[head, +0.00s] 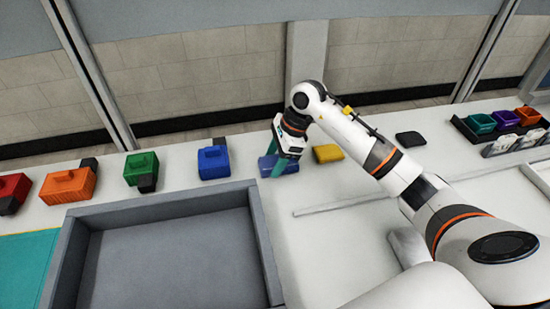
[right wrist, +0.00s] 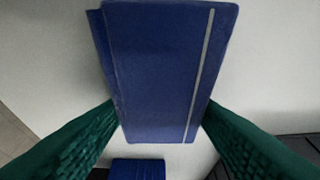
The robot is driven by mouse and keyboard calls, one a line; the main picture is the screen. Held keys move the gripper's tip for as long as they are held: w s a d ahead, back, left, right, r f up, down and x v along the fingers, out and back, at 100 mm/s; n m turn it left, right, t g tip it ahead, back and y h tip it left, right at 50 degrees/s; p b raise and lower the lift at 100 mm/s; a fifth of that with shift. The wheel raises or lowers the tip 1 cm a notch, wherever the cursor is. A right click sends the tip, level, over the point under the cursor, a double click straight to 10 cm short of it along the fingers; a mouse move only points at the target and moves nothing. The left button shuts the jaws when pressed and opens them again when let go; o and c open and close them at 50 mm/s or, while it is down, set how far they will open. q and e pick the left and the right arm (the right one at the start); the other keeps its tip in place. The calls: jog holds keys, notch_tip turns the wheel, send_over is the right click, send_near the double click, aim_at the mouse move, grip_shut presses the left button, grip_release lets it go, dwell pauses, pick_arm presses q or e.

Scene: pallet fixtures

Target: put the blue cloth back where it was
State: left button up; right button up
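The blue cloth (head: 267,163) is a folded dark blue piece at the middle of the white table, partly hidden by my right gripper (head: 280,165). In the right wrist view the blue cloth (right wrist: 165,70) is a flat slab with a pale stripe along one side and a second layer showing at its left edge. The green fingers of my right gripper (right wrist: 160,108) meet its two side edges, so the gripper looks shut on it. I cannot tell whether the cloth touches the table. My left gripper is not in view.
A yellow block (head: 328,153) lies just right of the cloth. Blue (head: 213,163), green (head: 139,167), orange (head: 68,186) and red (head: 12,188) blocks line up to the left. A grey tray (head: 160,204) stands in front. A black tray (head: 470,135) with small bins stands right.

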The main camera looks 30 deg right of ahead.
jog(key=o, duration=0.4)
jog(key=v, duration=1.2)
jog(key=shift+r+b, duration=0.15)
jog(key=shift+b, duration=0.2)
